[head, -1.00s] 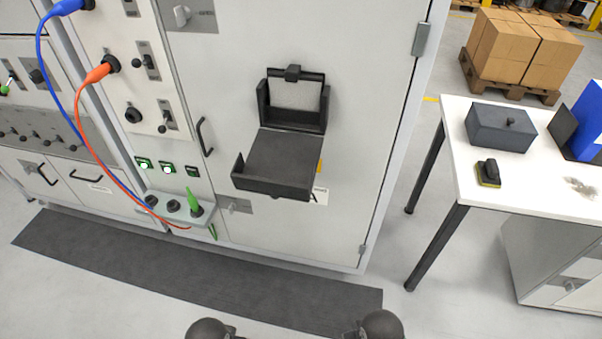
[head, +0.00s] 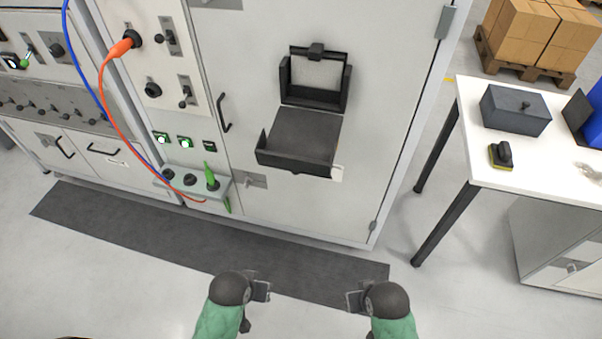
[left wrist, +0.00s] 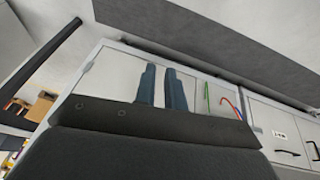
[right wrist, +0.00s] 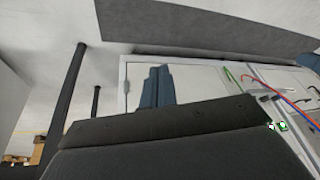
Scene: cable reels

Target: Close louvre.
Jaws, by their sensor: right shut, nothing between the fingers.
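The louvre (head: 306,132) is a black framed unit on the grey cabinet door. Its flap juts outward from the lower edge of the frame, leaving a light mesh panel (head: 316,73) exposed. My left gripper (head: 264,289) is low in the head view, below and in front of the louvre and apart from it. Its fingers (left wrist: 163,88) show a gap between them, with nothing held. My right gripper (head: 353,301) is also low, to the right, apart from the louvre. Its fingers (right wrist: 157,86) are together and empty.
An orange cable (head: 104,85) and a blue cable (head: 80,75) hang left of the door. A dark mat (head: 140,231) lies before the cabinet.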

